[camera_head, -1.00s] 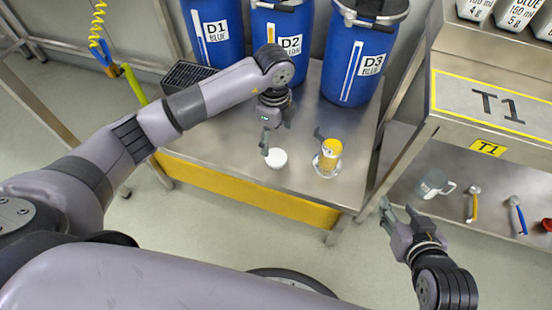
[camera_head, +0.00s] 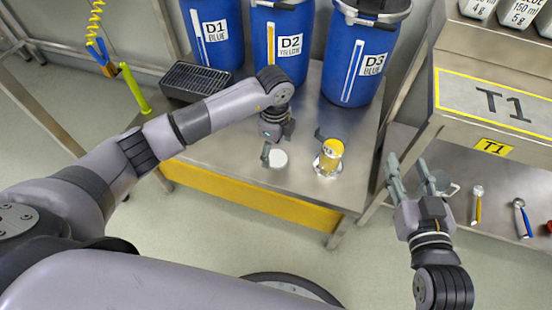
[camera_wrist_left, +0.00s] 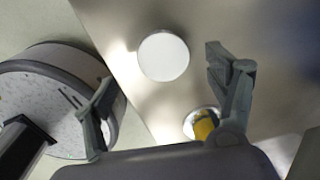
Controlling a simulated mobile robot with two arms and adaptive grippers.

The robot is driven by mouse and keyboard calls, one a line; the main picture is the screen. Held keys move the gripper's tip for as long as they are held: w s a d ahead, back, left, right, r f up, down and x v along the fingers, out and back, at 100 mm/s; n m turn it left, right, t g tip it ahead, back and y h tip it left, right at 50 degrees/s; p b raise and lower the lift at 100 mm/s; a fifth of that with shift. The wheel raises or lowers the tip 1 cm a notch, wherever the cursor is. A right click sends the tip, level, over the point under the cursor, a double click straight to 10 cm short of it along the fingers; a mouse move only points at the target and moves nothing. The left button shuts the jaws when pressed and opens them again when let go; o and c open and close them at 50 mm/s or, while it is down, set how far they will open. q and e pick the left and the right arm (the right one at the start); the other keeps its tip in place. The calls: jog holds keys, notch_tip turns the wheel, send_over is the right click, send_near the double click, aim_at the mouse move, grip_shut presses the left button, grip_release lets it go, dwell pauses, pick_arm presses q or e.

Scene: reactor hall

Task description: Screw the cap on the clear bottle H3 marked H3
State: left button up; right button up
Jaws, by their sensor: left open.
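A flat round white cap (camera_head: 279,159) lies on the steel table; it also shows in the left wrist view (camera_wrist_left: 163,56). A clear bottle with yellow contents (camera_head: 329,158) stands upright to its right; its lower part of the left wrist view is partly covered by my finger (camera_wrist_left: 203,124). I cannot read a mark on it. My left gripper (camera_head: 275,146) is open and empty close to the cap, whose disc shows between its fingers in the left wrist view (camera_wrist_left: 157,84). My right gripper (camera_head: 409,170) is open and empty, in front of the right shelf.
Blue drums D1 (camera_head: 213,42), D2 (camera_head: 281,50) and D3 (camera_head: 352,72) stand along the back. A dark slotted box (camera_head: 193,82) is at the table's back left. The T1 shelf (camera_head: 495,103) at right holds a clear mug (camera_head: 452,189) and handled tools. A small dark piece (camera_head: 319,134) is beside the bottle.

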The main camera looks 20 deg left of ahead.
aim_at(276, 158)
pick_arm(q)
jog(key=f, duration=0.2)
jog(key=f+b, duration=0.1)
jog(key=shift+w+f, duration=0.2)
jog(key=shift+f, duration=0.35)
pick_arm(e)
notch_tip(276, 158, up, 7)
jog(key=a+t+y, duration=0.1)
jog(key=t, duration=0.3)
jog(key=shift+w+r, duration=0.15)
jog(key=shift+r, duration=0.05)
jog(key=shift+a, duration=0.1)
pick_arm(q)
jog(key=c, duration=0.8)
